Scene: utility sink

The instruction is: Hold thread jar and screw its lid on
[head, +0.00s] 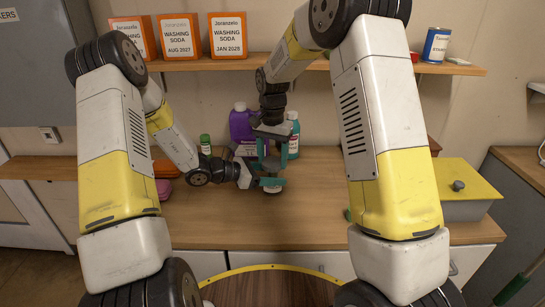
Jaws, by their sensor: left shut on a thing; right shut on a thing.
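The thread jar (272,189) is small and mostly hidden at the middle of the wooden counter, in the head view. My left gripper (271,182) reaches in from the left, low over the counter, and is shut on the jar. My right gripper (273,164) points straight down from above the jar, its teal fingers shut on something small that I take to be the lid. The lid is too small and too covered by the fingers to make out. I cannot tell whether the lid touches the jar or sits level on it.
A purple jug (240,124), a teal bottle (293,133) and a green-capped bottle (205,144) stand close behind the grippers. A grey box with a yellow lid (455,181) is at the right. The shelf (215,64) with washing soda boxes (180,37) hangs above. The counter's front is clear.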

